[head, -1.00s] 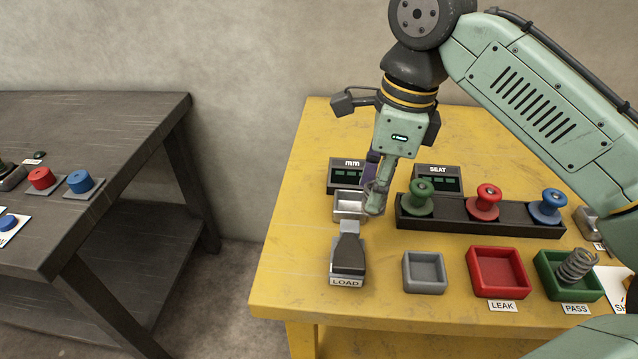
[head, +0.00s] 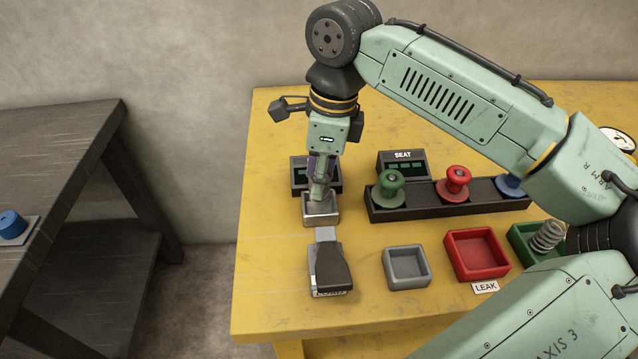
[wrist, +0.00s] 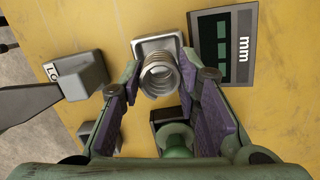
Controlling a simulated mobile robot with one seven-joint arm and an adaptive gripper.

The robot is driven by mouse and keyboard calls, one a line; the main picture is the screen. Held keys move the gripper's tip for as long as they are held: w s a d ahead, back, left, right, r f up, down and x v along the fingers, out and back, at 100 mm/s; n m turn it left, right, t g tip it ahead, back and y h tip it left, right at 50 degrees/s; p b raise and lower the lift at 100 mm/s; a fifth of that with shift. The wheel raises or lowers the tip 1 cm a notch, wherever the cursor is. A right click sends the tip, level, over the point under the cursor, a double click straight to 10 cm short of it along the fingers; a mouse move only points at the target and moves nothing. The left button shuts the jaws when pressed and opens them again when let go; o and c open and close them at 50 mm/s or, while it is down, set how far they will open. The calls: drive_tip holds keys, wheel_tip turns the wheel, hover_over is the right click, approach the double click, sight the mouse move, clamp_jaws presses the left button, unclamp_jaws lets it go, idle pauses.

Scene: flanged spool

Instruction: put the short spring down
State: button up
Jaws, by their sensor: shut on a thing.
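The short spring (wrist: 159,76) is a silvery coil between my gripper's fingertips in the wrist view. My gripper (head: 318,194) is shut on it and points down at the small metal tray (head: 322,220) on the yellow table. In the wrist view the spring's far end overlaps the metal tray (wrist: 157,44); I cannot tell whether it touches the tray. In the head view the fingers mostly hide the held spring.
Behind the tray stands a display marked mm (wrist: 223,50). The LOAD device (head: 329,267) is in front. A black rack (head: 420,206) with coloured spools is right. Grey (head: 406,267), red (head: 477,256) and green (head: 522,243) trays line the front; the green one holds another spring (head: 548,236).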

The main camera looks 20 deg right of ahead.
sight(328, 175)
drive_tip(key=shift+f, duration=1.7)
drive_tip(key=o, duration=1.2)
drive_tip(key=shift+c, duration=0.2)
drive_tip(key=shift+r, duration=0.1)
drive_tip(key=r, duration=0.8)
drive_tip(key=d+r, duration=0.1)
drive_tip(key=r, duration=0.3)
drive_tip(key=shift+s+d+r, duration=0.1)
drive_tip(key=shift+s+r, duration=0.15)
drive_tip(key=shift+s, duration=0.05)
